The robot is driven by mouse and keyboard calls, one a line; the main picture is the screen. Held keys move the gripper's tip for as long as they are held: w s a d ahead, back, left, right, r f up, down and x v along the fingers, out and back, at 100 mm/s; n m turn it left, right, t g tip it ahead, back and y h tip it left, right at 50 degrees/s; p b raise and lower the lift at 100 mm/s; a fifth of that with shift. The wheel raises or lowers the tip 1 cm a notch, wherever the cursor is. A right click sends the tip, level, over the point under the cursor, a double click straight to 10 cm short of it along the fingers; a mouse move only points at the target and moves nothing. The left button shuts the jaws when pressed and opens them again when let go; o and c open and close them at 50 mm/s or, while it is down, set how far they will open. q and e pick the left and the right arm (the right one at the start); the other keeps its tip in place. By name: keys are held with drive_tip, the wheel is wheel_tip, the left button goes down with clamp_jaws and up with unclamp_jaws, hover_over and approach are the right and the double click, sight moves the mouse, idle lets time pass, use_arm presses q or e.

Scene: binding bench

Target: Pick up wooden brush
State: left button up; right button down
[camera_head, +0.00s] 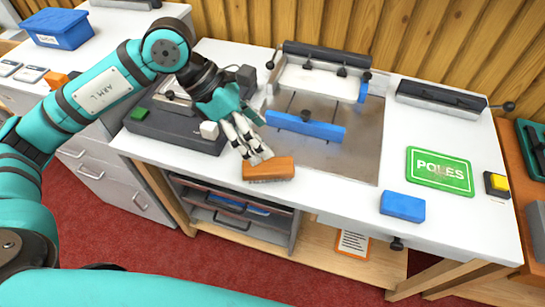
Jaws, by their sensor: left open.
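The wooden brush (269,170) is an orange-brown block with a paler lower edge. It lies near the front edge of the white bench, left of centre. My left gripper (262,157) reaches down from the upper left, with its fingertips at the brush's upper left side. The gripper is open and not closed around the brush. I cannot tell whether the fingertips touch it. My right gripper is not in view.
A metal plate with a clamp and blue bar (305,126) lies behind the brush. A dark machine (172,130) stands left. The bench's front edge is close to the brush.

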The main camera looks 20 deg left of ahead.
use_arm(q)
drive_tip(key=w+a+y, duration=0.2)
drive_tip(key=a, duration=0.3)
drive_tip(key=p, duration=0.2)
approach(266, 165)
drive_tip(key=shift+t+y, duration=0.3)
drive_tip(key=x, duration=0.3)
drive_tip(key=d+x, duration=0.1)
drive_tip(key=x, duration=0.1)
drive_tip(key=shift+s+d+f, duration=0.1)
drive_tip(key=shift+s+f, duration=0.05)
drive_tip(key=shift+s, duration=0.15)
drive_tip(key=x, duration=0.2)
drive_tip(key=p+x, duration=0.1)
drive_tip(key=x, duration=0.1)
drive_tip(key=shift+f, duration=0.35)
drive_tip(key=shift+w+f, duration=0.15)
drive_tip(key=shift+f, duration=0.35)
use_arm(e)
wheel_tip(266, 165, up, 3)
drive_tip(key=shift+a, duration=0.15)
use_arm(q)
drive_tip(key=shift+f+b, duration=0.25)
drive_tip(key=shift+b, duration=0.15)
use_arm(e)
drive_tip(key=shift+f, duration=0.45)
use_arm(q)
drive_tip(key=shift+c, duration=0.4)
